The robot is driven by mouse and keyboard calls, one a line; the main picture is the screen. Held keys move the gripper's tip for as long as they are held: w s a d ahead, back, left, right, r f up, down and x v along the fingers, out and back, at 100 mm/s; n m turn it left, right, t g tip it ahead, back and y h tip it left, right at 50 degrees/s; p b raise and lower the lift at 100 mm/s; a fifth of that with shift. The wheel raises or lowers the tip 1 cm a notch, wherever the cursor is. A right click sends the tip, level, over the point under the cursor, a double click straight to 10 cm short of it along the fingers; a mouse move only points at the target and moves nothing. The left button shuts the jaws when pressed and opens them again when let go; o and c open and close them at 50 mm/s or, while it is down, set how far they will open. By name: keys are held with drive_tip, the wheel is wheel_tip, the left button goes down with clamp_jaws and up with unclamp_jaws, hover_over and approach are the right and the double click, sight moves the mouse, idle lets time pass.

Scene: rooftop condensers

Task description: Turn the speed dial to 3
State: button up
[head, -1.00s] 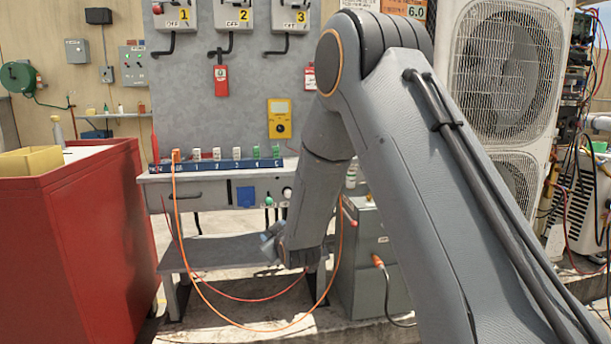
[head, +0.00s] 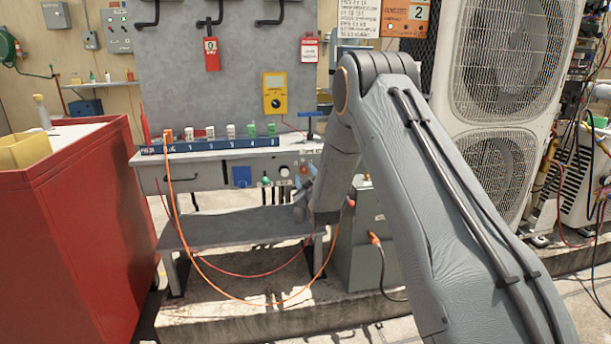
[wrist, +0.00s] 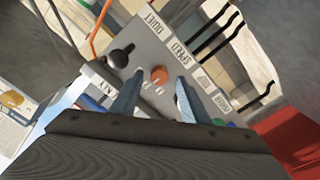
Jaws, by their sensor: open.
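The bench's front control panel (wrist: 140,45) fills the upper middle of the wrist view, seen tilted. An orange round knob (wrist: 159,75) sits on it, in line with a label reading SPEED (wrist: 180,50); I take it as the speed dial. Small white marks lie beside it, but its setting is too small to read. My gripper (wrist: 156,92) is open, one finger on either side of the knob's line; I cannot tell whether they touch it. In the head view my gripper (head: 305,186) is low at the panel's right part, partly hidden by my arm.
A black-handled control (wrist: 122,55) stands near the OUTLET label. A red cabinet (head: 95,210) stands left, a grey box (head: 365,245) right.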

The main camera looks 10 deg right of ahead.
drive_tip(key=shift+w+d, duration=0.1)
drive_tip(key=shift+w, duration=0.55)
clamp_jaws()
drive_tip(key=shift+m, duration=0.3)
drive_tip(key=m, duration=0.4)
drive_tip(key=shift+m+p, duration=0.35)
drive_tip(key=shift+m, duration=1.85)
